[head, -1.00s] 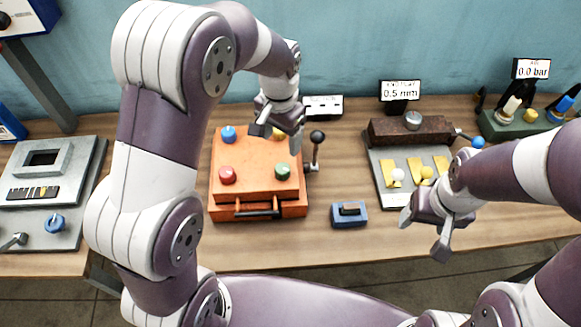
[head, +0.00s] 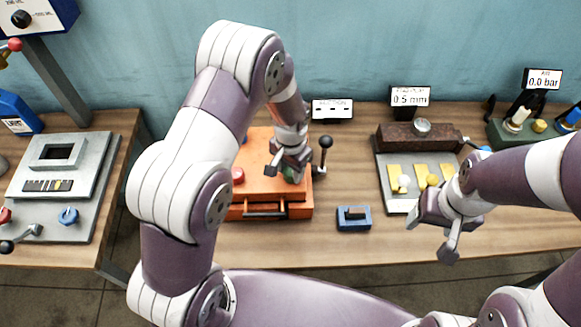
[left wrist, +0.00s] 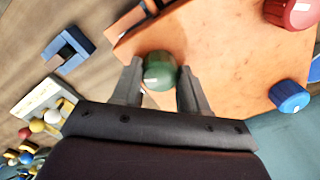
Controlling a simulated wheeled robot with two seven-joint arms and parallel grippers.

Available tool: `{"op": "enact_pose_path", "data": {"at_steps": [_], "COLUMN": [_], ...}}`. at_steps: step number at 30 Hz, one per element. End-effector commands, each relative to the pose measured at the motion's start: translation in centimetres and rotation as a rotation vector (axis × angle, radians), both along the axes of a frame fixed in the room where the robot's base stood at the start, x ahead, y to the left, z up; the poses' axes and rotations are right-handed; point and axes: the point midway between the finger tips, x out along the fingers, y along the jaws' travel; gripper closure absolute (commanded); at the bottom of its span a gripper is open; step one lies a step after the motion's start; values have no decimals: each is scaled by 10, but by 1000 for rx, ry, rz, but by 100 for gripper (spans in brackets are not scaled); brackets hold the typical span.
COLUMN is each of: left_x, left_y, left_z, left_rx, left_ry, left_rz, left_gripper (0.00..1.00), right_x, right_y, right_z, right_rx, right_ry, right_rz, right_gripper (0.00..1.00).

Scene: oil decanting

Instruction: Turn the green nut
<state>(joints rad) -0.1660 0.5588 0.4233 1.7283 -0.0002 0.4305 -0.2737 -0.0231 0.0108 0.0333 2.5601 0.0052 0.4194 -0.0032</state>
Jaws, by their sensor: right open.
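The green nut (head: 290,175) sits on the front right of the orange box (head: 262,185). In the head view my left gripper (head: 291,160) is over it and partly hides it. In the left wrist view the green nut (left wrist: 160,71) lies between the two fingers of my left gripper (left wrist: 160,80), one on each side. The fingers are very close to its sides, and I cannot tell whether they touch it. My right gripper (head: 433,238) is open and empty, over the table's front area at the right.
A red nut (head: 237,175) is left of the green one; a blue nut (left wrist: 289,96) is also on the box. A black-knobbed lever (head: 325,142) stands at the box's right side. A blue block (head: 353,217) lies in front right. A gauge stand (head: 395,180) is further right.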

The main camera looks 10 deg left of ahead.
Motion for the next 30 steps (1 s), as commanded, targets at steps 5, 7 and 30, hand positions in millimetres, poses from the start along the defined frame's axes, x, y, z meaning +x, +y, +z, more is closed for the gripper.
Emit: {"op": "enact_pose_path", "data": {"at_steps": [5, 7, 30], "left_x": [0, 0, 0], "left_y": [0, 0, 0], "left_z": [0, 0, 1], "left_rx": [0, 0, -1], "left_ry": [1, 0, 0], "left_rz": [1, 6, 547], "left_gripper": [87, 87, 87], "right_x": [0, 0, 0], "right_y": [0, 0, 0], "right_z": [0, 0, -4], "right_rx": [0, 0, 0], "right_ry": [0, 0, 0], "right_rz": [0, 0, 0], "right_gripper": [31, 31, 31]}}
